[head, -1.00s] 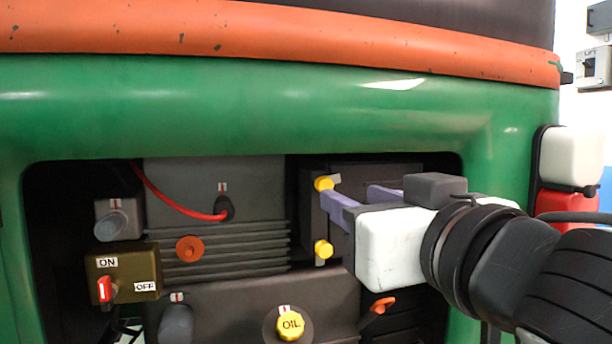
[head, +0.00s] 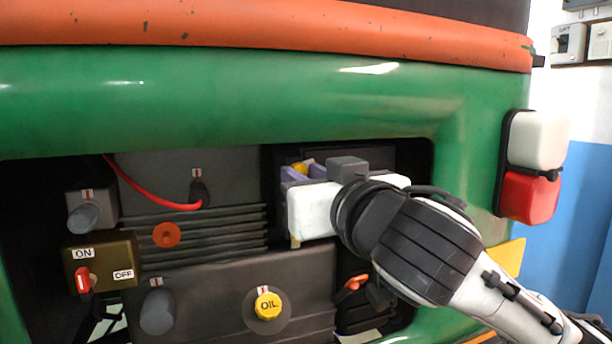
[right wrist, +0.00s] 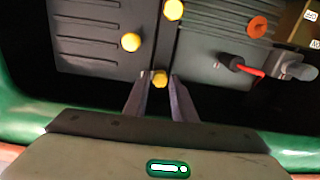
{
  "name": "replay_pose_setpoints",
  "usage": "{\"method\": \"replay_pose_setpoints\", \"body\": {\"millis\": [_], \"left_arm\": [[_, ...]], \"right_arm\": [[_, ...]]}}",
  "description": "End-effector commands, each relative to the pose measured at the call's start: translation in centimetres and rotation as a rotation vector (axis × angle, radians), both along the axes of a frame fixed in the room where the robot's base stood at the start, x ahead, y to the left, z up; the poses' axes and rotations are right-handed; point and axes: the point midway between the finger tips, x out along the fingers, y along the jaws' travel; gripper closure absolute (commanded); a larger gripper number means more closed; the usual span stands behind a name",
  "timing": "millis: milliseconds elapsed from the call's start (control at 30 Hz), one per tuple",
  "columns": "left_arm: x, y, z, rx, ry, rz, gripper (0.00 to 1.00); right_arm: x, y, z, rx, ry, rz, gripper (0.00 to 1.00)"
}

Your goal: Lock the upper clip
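The upper yellow clip (right wrist: 160,78) is at the edge of a dark box in the engine bay. In the right wrist view, which looks upside down, it sits between the tips of my right gripper (right wrist: 159,84), with a small gap to each finger. In the head view my right gripper (head: 301,172) covers most of the clip, and only a bit of yellow (head: 303,166) shows. The lower yellow clip (right wrist: 173,10) is further along the same edge. A third yellow knob (right wrist: 130,42) is on the box's face. My left gripper is not in view.
The green body rim (head: 260,110) frames the bay above and at the sides. An orange knob (head: 166,235), a red cable (head: 150,195), an ON/OFF switch box (head: 103,262) and an OIL cap (head: 267,305) lie left of or below my right gripper.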

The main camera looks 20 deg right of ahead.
Motion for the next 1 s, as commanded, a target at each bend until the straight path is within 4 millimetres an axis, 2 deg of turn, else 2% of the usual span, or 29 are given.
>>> {"method": "replay_pose_setpoints", "body": {"millis": [33,133,267,533,867,900,1000], "left_arm": [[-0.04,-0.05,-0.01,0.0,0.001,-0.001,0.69],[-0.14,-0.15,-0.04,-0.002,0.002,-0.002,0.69],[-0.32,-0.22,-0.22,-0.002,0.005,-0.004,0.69],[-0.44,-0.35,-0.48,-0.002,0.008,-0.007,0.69],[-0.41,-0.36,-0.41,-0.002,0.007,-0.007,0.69],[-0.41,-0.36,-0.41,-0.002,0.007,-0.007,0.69],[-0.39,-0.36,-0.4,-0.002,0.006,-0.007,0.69]], "right_arm": [[-0.02,0.01,0.02,0.0,0.0,0.0,0.85],[-0.03,0.01,0.02,0.0,0.0,0.0,1.0],[-0.04,0.13,-0.07,0.021,0.002,0.003,1.0],[-0.06,0.15,-0.02,0.218,0.007,0.003,1.0],[-0.04,-0.01,0.04,0.243,0.008,0.0,1.0],[-0.04,-0.01,0.04,0.243,0.008,0.0,0.77],[-0.04,-0.01,0.04,0.242,0.008,-0.001,0.61]]}}
